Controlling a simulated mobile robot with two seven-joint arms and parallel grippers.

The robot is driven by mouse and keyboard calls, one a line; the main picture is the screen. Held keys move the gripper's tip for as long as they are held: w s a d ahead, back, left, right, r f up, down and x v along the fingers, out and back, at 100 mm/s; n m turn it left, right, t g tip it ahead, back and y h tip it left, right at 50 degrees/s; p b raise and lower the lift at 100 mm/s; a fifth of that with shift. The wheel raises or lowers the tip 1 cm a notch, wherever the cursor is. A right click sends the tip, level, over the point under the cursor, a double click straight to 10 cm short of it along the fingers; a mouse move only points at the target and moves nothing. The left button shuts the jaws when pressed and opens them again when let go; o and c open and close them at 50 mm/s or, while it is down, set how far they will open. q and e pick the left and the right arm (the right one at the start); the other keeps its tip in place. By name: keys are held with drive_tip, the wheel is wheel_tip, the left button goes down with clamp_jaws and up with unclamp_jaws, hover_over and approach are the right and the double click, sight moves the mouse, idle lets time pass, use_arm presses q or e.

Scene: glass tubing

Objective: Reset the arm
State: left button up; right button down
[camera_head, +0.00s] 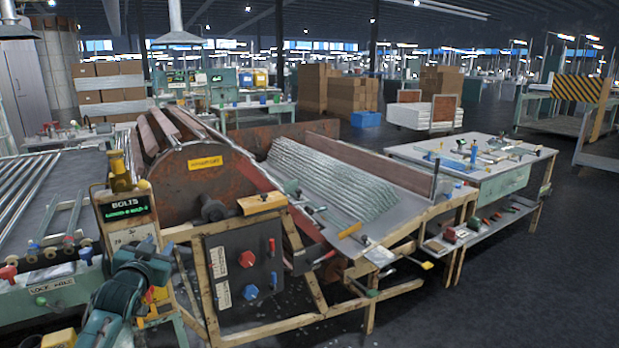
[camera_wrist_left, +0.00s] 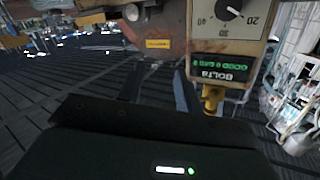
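My left arm comes in at the lower left of the head view, with its dark and teal gripper end (camera_head: 140,264) just below and in front of a beige control box (camera_head: 125,235) with a green "BOLTS" display. In the left wrist view, which shows the box upside down, two dark fingers of my left gripper (camera_wrist_left: 157,92) stand apart with nothing between them. The beige box (camera_wrist_left: 229,38) and its dial lie beyond the fingers. My right gripper is in neither view.
A rusty drum machine (camera_head: 205,185) on a wooden frame, with a dark panel of knobs (camera_head: 243,265), stands close right of my left arm. A workbench (camera_head: 485,178) stands at right; the floor (camera_head: 520,290) at lower right is clear.

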use_arm(q)
drive_tip(key=s+d+f+m+g+h, duration=0.1)
drive_tip(key=s+d+f+g, duration=0.1)
drive_tip(key=s+d+f, duration=0.45)
drive_tip(key=s+d+f+g+h, duration=0.15)
drive_tip(key=s+d+f, duration=0.25)
drive_tip(key=s+f, duration=0.55)
drive_tip(key=s+d+f+g, duration=0.1)
drive_tip(key=s+d+f, duration=0.2)
drive_tip(key=s, duration=0.4)
drive_tip(key=s+d+f+g+h, duration=0.1)
drive_tip(key=s+d+f, duration=0.2)
drive_tip(key=s, duration=0.5)
drive_tip(key=s+d+f+g+h, duration=0.1)
drive_tip(key=s+d+f, duration=0.2)
drive_tip(key=s, duration=0.4)
drive_tip(key=shift+s+d+n, duration=0.3)
drive_tip(key=shift+s+d, duration=0.1)
drive_tip(key=shift+d, duration=0.1)
idle(0.6)
